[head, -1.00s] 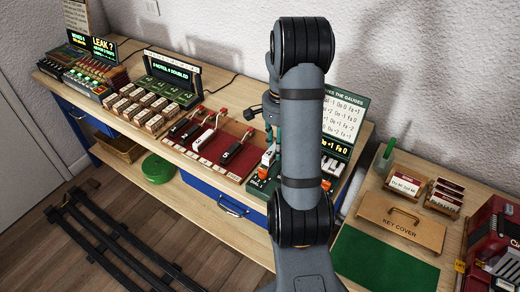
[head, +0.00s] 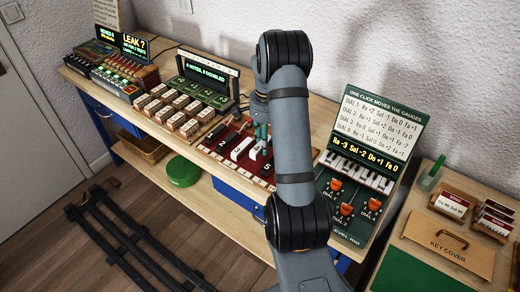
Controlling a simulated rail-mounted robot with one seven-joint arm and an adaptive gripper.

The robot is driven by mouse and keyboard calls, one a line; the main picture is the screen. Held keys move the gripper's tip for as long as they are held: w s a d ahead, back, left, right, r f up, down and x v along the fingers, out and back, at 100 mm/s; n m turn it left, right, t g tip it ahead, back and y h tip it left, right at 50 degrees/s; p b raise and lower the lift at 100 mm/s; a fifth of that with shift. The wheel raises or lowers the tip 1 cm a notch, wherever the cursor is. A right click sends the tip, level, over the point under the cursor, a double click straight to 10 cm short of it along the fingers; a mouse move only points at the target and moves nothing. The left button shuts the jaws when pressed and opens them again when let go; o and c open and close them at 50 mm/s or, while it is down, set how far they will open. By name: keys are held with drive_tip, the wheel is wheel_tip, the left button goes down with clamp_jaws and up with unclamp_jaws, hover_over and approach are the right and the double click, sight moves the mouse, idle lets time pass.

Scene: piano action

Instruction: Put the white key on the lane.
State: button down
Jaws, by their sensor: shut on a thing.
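The white key (head: 242,148) lies lengthwise on the red board (head: 214,152) in the middle of the bench, between dark keys. A dark key (head: 215,133) lies to its left and another (head: 267,168) to its right. My gripper (head: 261,136) points down over the back of the board, just behind and right of the white key. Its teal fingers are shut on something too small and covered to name. The white key looks apart from the fingers. My forearm hides the right edge of the board. Which lane is meant cannot be told.
Labelled blocks (head: 178,111) and a lit console (head: 207,80) stand left of the board. A key cover box (head: 448,250) sits on the right table. The bench's front edge is close to the board.

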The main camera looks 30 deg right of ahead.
sight(261, 159)
drive_tip(key=shift+w+a+f, duration=0.45)
drive_tip(key=shift+w+a, duration=0.05)
drive_tip(key=shift+a, duration=0.05)
wheel_tip(261, 159, down, 4)
drive_tip(key=shift+w+f+p, duration=0.1)
drive_tip(key=shift+p, duration=0.5)
drive_tip(key=shift+a, duration=0.1)
drive_tip(key=shift+f+b, duration=0.2)
drive_tip(key=shift+b, duration=0.1)
drive_tip(key=c, duration=1.5)
unclamp_jaws()
drive_tip(key=shift+r, duration=0.1)
drive_tip(key=shift+o, duration=0.7)
wheel_tip(261, 159, up, 12)
drive_tip(key=shift+r, duration=0.2)
